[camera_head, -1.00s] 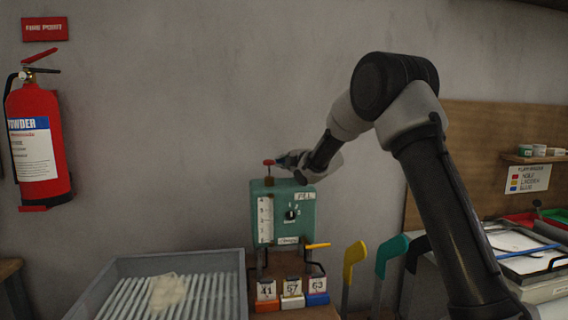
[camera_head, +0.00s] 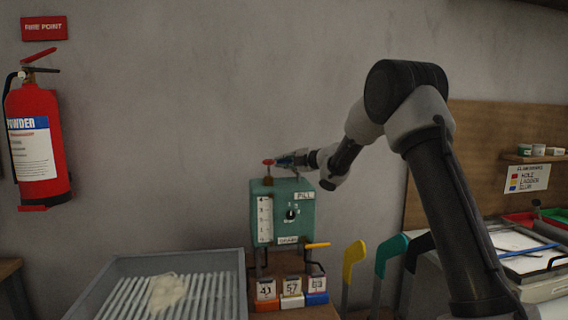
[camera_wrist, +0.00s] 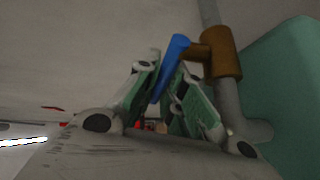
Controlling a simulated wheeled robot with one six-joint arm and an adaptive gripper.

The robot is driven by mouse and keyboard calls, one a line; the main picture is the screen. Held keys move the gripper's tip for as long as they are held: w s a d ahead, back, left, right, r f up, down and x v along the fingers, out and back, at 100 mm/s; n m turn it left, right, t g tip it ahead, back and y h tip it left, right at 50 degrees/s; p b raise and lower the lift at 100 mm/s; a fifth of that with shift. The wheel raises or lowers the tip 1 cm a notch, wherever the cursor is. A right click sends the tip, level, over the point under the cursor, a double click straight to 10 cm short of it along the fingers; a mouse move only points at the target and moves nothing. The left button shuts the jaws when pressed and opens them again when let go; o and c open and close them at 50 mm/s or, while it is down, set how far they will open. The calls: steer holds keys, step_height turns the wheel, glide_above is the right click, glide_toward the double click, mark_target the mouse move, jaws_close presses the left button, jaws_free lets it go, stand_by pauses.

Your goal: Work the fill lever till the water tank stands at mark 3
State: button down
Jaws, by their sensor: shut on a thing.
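The green water tank unit (camera_head: 293,228) stands below a bare wall, with a FILL label, a small black dial and a DRAIN label on its front. A white gauge strip (camera_head: 264,219) with marks runs down its left side; I cannot read the water level. My gripper (camera_head: 287,160) is just above the unit's top. In the wrist view its fingers (camera_wrist: 163,68) are shut on the blue fill lever handle (camera_wrist: 175,50), which joins a brown collar (camera_wrist: 222,53) on a grey pipe. The tank's green side (camera_wrist: 285,95) shows at right. A red knob (camera_head: 268,162) stands on top.
An orange drain lever (camera_head: 317,245) sticks out at lower right. A grey tray (camera_head: 120,268) holding a pale cloth is at left. Yellow (camera_head: 353,260) and teal (camera_head: 390,255) boards stand at right. A fire extinguisher (camera_head: 36,145) hangs far left.

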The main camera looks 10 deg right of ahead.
steer(key=c, duration=1.8)
jaws_free()
steer(key=v, duration=1.2)
steer(key=shift+d, duration=0.1)
